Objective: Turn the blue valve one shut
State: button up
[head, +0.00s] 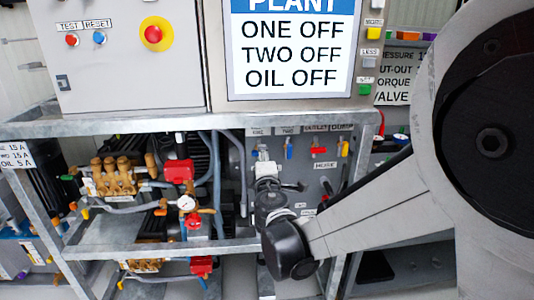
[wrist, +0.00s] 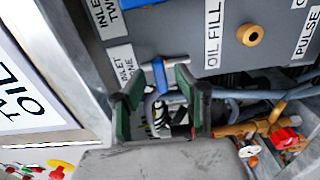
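In the wrist view the blue valve (wrist: 157,75) by the "INLET ONE" label (wrist: 122,64) is a T-shaped handle on the grey panel. It sits between and just beyond the green-padded fingertips of my gripper (wrist: 160,82). The fingers are spread apart, with the handle's right end close to the right fingertip; I cannot tell whether they touch. In the head view my gripper (head: 267,172) is in front of the panel's left part, below the upper left valve (head: 262,152), and partly hides what is behind it.
A second blue valve (head: 289,148), a red one (head: 318,151) and a yellow one (head: 344,149) stand to the right. Hoses and a brass pump (head: 113,178) fill the left of the frame. A grey steel rail (head: 190,122) runs above the panel.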

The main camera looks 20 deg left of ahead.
jog(key=v, duration=0.9)
jog(key=shift+s, duration=0.3)
jog(key=shift+a, duration=0.1)
jog(key=s+d+r+m+g+h+p, duration=0.1)
jog(key=d+r+m+h+p, duration=0.2)
jog(key=d, duration=0.7)
jog(key=s+d+r+m+g+h+p, duration=0.1)
jog(key=d+r+m+h, duration=0.15)
jog(key=d+m, duration=0.5)
jog(key=d+r+m+g+h+p, duration=0.1)
jog(key=d+r+m+h+p, duration=0.15)
jog(key=d, duration=0.85)
jog(key=s+d+m+g+p, duration=0.2)
jog(key=s+d+m+g, duration=0.1)
jog(key=s, duration=0.7)
jog(key=s+d+m+g+y+p, duration=0.1)
jog(key=s+d+m+g+p, duration=0.1)
jog(key=s+d+m, duration=0.4)
jog(key=shift+s+d+f+g+p, duration=0.15)
jog(key=shift+s+d+g+p, duration=0.45)
jog(key=shift+s, duration=1.45)
jog(key=shift+a, duration=0.2)
